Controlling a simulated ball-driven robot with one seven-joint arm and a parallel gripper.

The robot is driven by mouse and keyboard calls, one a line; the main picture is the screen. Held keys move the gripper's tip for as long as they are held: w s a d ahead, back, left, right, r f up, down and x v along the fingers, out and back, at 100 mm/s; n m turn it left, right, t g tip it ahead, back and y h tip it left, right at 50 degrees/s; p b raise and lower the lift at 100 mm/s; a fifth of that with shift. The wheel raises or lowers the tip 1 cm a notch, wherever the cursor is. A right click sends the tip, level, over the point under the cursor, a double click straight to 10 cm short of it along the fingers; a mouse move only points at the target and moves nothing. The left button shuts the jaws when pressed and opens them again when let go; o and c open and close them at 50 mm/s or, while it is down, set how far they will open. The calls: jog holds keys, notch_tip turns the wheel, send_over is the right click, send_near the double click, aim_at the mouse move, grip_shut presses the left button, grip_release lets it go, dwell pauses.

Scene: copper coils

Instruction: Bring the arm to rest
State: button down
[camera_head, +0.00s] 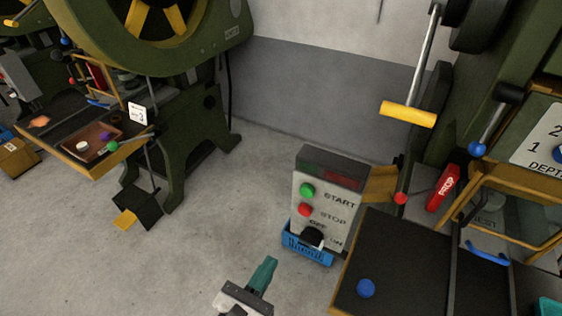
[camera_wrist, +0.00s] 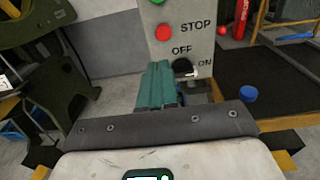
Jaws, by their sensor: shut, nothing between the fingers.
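My gripper (camera_head: 264,274) shows at the bottom of the head view, with its teal fingers shut together and nothing between them. In the wrist view my gripper (camera_wrist: 158,72) points up toward the control box. The grey control box (camera_head: 327,195) has a green START button (camera_head: 307,190), a red STOP button (camera_head: 305,210) and a black OFF/ON knob (camera_head: 313,237). In the head view the fingers are in open space, left of and below the box. I see no contact with it.
A blue bin (camera_head: 304,250) sits under the box. A dark table (camera_head: 405,268) with a blue disc (camera_head: 366,288) is at right, beside a green machine with a yellow-handled lever (camera_head: 408,114). Another green machine (camera_head: 150,50) stands at left. The concrete floor (camera_head: 190,240) between is clear.

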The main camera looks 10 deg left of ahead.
jog(key=s+d+f+m+g+h, duration=0.1)
jog(key=d+f+m+g, duration=0.5)
jog(key=d, duration=0.6)
jog(key=s+d+f+m+g+h, duration=0.1)
jog(key=d+f+m+g, duration=0.25)
jog(key=d+m, duration=0.65)
jog(key=s+d+f+m+g+y, duration=0.1)
jog(key=s+d+m+g+y, duration=0.2)
jog(key=s+d+m, duration=0.3)
jog(key=s+d+f+m+g+y, duration=0.1)
jog(key=s+d+m+g+y, duration=0.2)
jog(key=s+m, duration=0.7)
jog(key=d+y, duration=0.1)
jog(key=d, duration=0.1)
jog(key=shift+s+d+f+y, duration=0.3)
jog(key=shift+d+f+y, duration=0.05)
jog(key=shift+y, duration=0.05)
